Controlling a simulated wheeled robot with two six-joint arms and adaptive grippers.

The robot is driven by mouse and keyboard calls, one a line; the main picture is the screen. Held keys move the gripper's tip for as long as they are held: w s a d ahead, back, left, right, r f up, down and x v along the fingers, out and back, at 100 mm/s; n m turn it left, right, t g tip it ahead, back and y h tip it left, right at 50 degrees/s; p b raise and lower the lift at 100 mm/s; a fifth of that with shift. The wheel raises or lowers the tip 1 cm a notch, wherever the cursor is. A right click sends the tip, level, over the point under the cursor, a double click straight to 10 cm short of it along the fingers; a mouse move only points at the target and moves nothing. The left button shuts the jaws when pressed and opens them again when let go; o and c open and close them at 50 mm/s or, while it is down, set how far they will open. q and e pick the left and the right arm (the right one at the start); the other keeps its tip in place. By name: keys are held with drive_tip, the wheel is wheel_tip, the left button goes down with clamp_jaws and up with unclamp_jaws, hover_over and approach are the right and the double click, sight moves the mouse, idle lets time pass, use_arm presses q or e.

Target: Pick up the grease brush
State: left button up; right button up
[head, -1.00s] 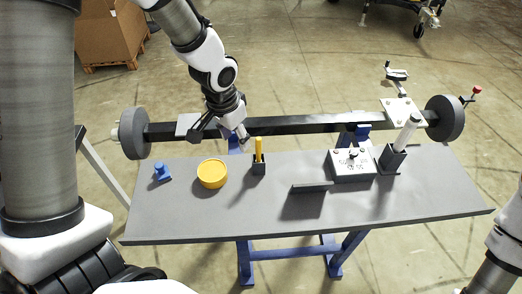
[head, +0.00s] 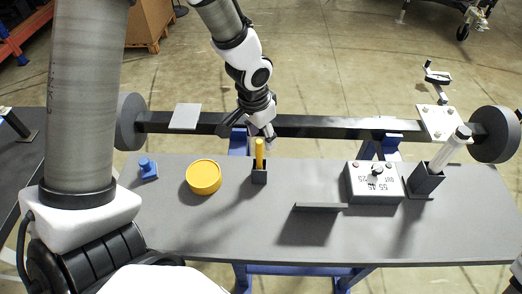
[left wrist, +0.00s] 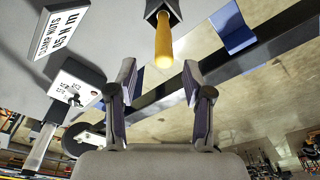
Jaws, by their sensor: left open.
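The grease brush appears as a yellow upright handle (head: 259,152) standing in a small dark holder (head: 259,176) on the grey table; its lower end is hidden inside the holder. My left gripper (head: 262,133) is open just behind and above the handle's top. In the left wrist view, the yellow handle (left wrist: 163,45) lies beyond the two spread fingertips, roughly centred between them, and the fingers (left wrist: 160,82) are empty.
A yellow round tin (head: 203,177) and a blue knobbed piece (head: 148,169) are left of the holder. A black axle beam (head: 320,124) runs behind.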

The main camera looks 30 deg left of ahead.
sight(261, 147)
use_arm(q)
drive_tip(key=f, duration=0.5)
drive_tip(key=shift+s+a+b, duration=0.2)
drive_tip(key=shift+b, duration=0.2)
drive_tip(key=shift+w+f, duration=0.2)
drive_tip(key=shift+f, duration=0.1)
drive_tip(key=shift+w, duration=0.2)
drive_tip(key=shift+s, duration=0.25)
clamp_jaws()
drive_tip(key=shift+w+r, duration=0.1)
